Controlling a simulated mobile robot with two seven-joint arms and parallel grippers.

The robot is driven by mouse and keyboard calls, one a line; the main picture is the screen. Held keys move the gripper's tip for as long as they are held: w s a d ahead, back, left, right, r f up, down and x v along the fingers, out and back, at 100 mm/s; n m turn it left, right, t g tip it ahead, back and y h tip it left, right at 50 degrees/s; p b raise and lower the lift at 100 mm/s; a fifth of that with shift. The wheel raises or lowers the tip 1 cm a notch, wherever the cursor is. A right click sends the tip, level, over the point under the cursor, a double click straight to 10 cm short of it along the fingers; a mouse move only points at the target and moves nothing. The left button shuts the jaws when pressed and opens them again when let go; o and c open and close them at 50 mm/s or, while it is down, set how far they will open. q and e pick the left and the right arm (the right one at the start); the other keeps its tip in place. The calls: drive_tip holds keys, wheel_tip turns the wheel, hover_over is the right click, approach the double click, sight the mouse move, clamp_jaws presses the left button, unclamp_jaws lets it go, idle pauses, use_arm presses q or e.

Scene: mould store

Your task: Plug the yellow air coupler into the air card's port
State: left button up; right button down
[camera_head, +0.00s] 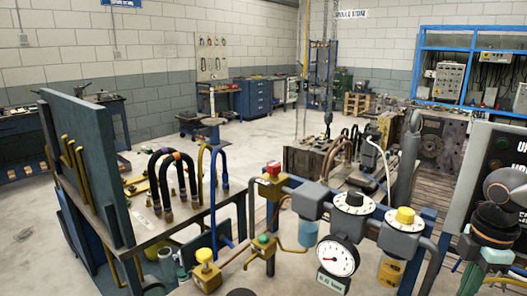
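I cannot single out the yellow air coupler for certain. A grey and black jointed part (494,218) at the right edge seems to be my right arm. Its fingers are not clear. My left gripper is not in view.
Blue-grey pipework with dial regulators (352,205), a red-topped valve (272,182) and a green-knobbed valve (263,245) crosses the front. A bench (150,232) at left holds bent hoses (180,175) and an upright panel (90,150). Open floor (255,130) lies behind.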

drive_tip(key=shift+r, duration=0.1)
drive_tip(key=shift+r+p, duration=0.4)
drive_tip(key=shift+r, duration=0.35)
drive_tip(key=shift+r+p, duration=0.6)
drive_tip(key=shift+r, duration=0.85)
wheel_tip(320, 180, up, 2)
drive_tip(key=shift+r+p, duration=0.2)
drive_tip(key=shift+p, duration=0.35)
